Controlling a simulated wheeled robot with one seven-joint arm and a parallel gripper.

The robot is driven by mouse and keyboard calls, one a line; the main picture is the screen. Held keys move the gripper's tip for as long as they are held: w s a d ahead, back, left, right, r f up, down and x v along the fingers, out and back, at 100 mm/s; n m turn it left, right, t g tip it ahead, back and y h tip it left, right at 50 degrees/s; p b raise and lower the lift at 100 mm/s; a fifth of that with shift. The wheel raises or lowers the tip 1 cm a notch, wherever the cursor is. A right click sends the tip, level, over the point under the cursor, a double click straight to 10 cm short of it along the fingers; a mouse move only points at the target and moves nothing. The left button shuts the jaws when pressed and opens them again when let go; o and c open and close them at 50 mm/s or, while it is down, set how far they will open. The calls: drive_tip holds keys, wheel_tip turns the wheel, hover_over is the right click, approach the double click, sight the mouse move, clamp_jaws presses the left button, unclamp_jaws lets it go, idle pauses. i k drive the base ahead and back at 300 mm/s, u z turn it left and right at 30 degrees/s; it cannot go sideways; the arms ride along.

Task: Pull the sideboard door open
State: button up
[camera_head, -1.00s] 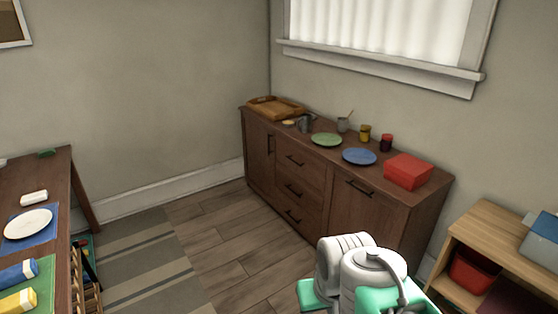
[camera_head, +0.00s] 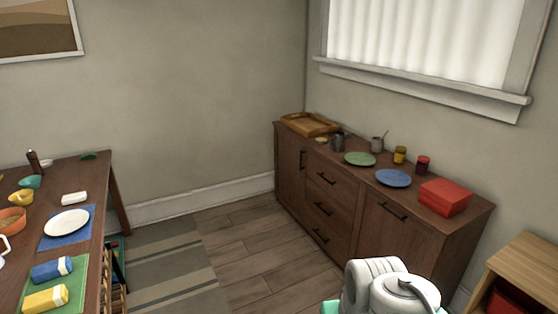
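The dark brown wooden sideboard (camera_head: 340,200) stands against the wall under the window, in the right half of the head view. Its left door (camera_head: 291,171) has an upright dark handle and is shut. Its right door (camera_head: 386,239) has a slanting dark bar handle (camera_head: 393,211) near the top and is shut. Three drawers with bar handles lie between the doors, all closed. Part of my white and green arm shows at the bottom right, in front of the sideboard's lower right part. My gripper is not in view.
On the sideboard stand a wooden tray (camera_head: 311,124), a green plate (camera_head: 360,159), a blue plate (camera_head: 393,178), a red box (camera_head: 445,196), and small cups and jars. A table (camera_head: 92,184) is at left, a light wood shelf (camera_head: 527,262) at right. Floor between is clear, with a striped rug (camera_head: 175,276).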

sight(291, 155)
drive_tip(key=u, duration=0.55)
drive_tip(key=i, duration=1.85)
drive_tip(key=u, duration=0.25)
drive_tip(key=i, duration=2.3)
drive_tip(key=z, duration=0.65)
drive_tip(key=i, duration=0.4)
drive_tip(key=z, duration=0.1)
